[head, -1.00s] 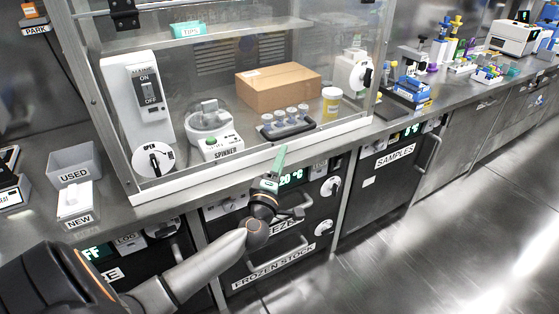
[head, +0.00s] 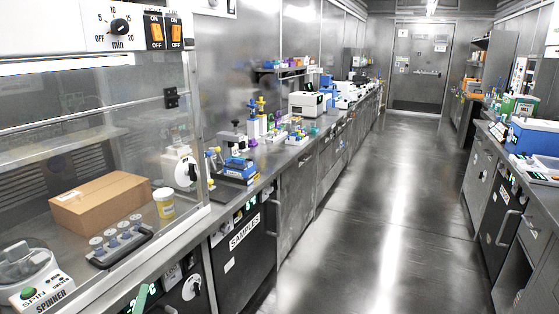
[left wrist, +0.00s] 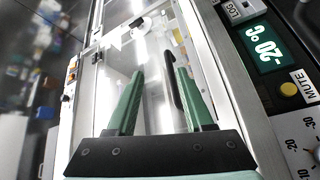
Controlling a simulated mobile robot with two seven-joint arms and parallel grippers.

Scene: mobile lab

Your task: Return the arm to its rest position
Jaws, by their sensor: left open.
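My left gripper (left wrist: 160,72) shows in the left wrist view with its two green fingers apart and nothing between them. It points at the glass-fronted cabinet above the freezer panel. In the head view only a bit of my left gripper (head: 141,299) shows at the bottom edge, in front of the freezer; most of the arm is out of the picture. The freezer's -20 °C display (left wrist: 264,45) is at the right of the left wrist view, close beside the gripper. My right gripper is not in view.
The glass cabinet holds a cardboard box (head: 101,203), a rack with several tubes (head: 119,242), a yellow-labelled jar (head: 164,204) and a spinner (head: 33,280). The SAMPLES door (head: 245,250) is to its right. The aisle floor (head: 385,200) is clear; another bench runs along the right.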

